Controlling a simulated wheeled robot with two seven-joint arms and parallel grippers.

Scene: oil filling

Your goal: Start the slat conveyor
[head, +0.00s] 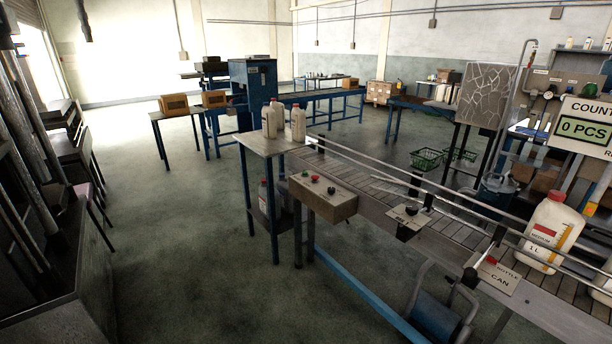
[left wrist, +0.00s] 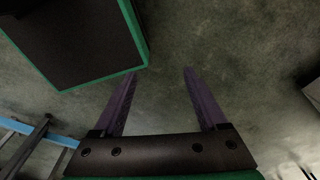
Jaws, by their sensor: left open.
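The slat conveyor (head: 448,229) runs from the middle to the lower right in the head view. A grey-brown control box (head: 325,204) is mounted at its near side, by the far end. On its top are a red button (head: 315,178), a black knob (head: 331,190) and another small button whose colour is hard to tell. My left gripper (left wrist: 158,72) shows only in the left wrist view. Its two fingers are apart with nothing between them, above the bare floor. My right gripper is in neither view.
A white oil bottle (head: 549,233) stands on the conveyor at the right. More bottles (head: 270,121) stand on the small table (head: 257,145) at its far end. A counter sign (head: 585,131) reads 0 PCS. The floor (head: 170,240) left of the conveyor is clear.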

